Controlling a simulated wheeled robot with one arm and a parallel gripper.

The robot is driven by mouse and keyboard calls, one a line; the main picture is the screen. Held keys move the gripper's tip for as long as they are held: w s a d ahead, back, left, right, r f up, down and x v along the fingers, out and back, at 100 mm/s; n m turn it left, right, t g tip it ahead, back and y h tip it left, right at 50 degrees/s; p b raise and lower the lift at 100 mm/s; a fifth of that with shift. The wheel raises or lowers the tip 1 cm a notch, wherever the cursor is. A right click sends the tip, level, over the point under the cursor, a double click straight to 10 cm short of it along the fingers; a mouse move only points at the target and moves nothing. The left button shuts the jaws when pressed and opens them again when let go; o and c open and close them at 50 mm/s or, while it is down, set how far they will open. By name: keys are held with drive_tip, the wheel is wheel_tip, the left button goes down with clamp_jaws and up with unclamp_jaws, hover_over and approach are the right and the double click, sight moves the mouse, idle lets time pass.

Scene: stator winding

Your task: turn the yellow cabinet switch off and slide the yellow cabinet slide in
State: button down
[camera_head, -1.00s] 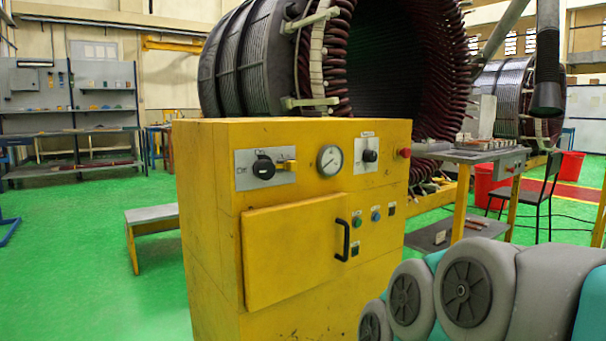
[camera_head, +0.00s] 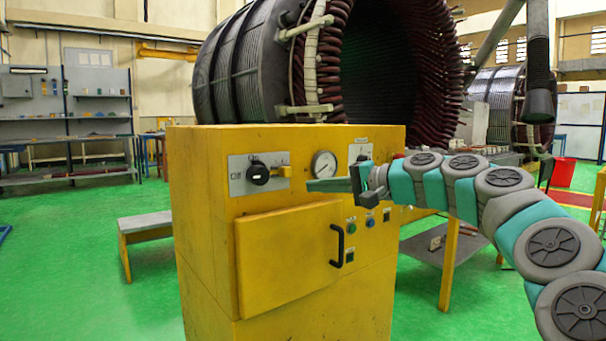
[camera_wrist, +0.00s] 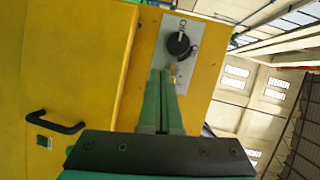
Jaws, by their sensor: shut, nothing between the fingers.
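The yellow cabinet (camera_head: 215,270) stands in front of me. Its switch, a black round knob (camera_head: 258,173), sits on a grey plate at the upper left of the front. A small yellow slide (camera_head: 284,171) is just right of the knob. My gripper (camera_head: 309,185) is shut and empty, its green fingers pointing left toward the plate, just right of the slide. In the wrist view the knob (camera_wrist: 179,43) and slide (camera_wrist: 173,72) lie just beyond the fingertips (camera_wrist: 162,73). I cannot tell whether the fingertips touch the slide. The knob's exact setting is hard to read.
A round gauge (camera_head: 324,164) is right of the plate, close above my gripper. Below is a door panel (camera_head: 285,255) with a black handle (camera_head: 337,245). A large stator (camera_head: 245,70) stands behind. Green floor at left is free, apart from a bench (camera_head: 145,222).

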sight(282, 172)
drive_tip(key=w+d+r+m+t, duration=0.1)
drive_tip(key=w+d+m+t, duration=0.2)
drive_tip(key=w+d, duration=0.3)
drive_tip(key=shift+d+r, duration=0.15)
drive_tip(key=shift+d, duration=0.8)
drive_tip(key=p+x, duration=0.1)
drive_tip(key=x, duration=0.9)
drive_tip(key=shift+w, duration=0.1)
drive_tip(key=shift+a, duration=0.15)
drive_tip(key=shift+s+a, duration=0.2)
drive_tip(key=shift+s, duration=0.15)
drive_tip(key=shift+s+a+b, duration=0.15)
drive_tip(key=shift+s+a, duration=0.25)
drive_tip(key=shift+a, duration=0.25)
drive_tip(key=shift+s+a+b, duration=0.15)
drive_tip(key=shift+s+a, duration=0.25)
drive_tip(key=shift+a, duration=0.25)
